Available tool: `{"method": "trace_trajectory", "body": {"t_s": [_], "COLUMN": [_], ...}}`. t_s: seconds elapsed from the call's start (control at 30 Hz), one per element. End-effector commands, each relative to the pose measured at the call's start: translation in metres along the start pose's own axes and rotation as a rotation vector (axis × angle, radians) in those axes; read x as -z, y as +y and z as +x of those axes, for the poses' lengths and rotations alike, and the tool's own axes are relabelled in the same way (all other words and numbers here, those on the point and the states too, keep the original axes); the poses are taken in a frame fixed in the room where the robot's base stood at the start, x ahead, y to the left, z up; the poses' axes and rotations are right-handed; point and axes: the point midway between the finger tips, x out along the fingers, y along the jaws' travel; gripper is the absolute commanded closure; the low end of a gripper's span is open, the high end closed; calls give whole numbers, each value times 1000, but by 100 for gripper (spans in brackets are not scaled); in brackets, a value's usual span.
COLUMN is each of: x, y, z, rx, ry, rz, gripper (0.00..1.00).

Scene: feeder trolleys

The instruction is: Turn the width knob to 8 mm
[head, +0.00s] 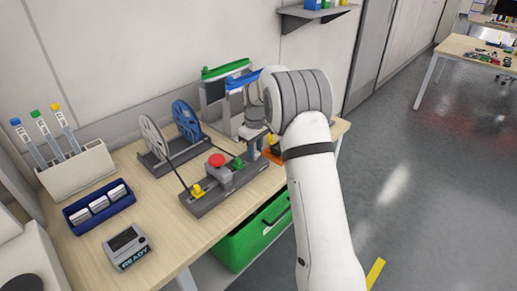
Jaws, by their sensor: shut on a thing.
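The grey feeder (214,188) lies on the wooden table, with a red button (217,160), a yellow knob (197,190) and a green knob (238,163) on top. My gripper (254,146) points down at the feeder's right end, just right of the green knob. It is shut on a small part there, which I take to be the width knob. The knob is hidden by the gripper and arm. Its scale and setting cannot be read.
Two reels, one grey (154,138) and one blue (187,121), stand behind the feeder. A blue tray (98,208), a box marked READY (126,247) and a tube rack (78,171) are to the left. A green crate (252,231) is below the table. Floor at right is clear.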

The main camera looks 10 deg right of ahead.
Motion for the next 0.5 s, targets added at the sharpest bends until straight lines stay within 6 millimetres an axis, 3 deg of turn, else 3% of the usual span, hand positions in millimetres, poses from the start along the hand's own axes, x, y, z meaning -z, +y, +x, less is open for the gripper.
{"method": "trace_trajectory", "body": {"t_s": [0.4, 0.43, 0.5], "x": [-4, -4, -4], "y": [0, 0, 0], "z": [4, 4, 4], "rx": [5, 5, 4], "ry": [-13, -13, -11], "rz": [-3, -3, -3], "gripper": [96, 71, 65]}}
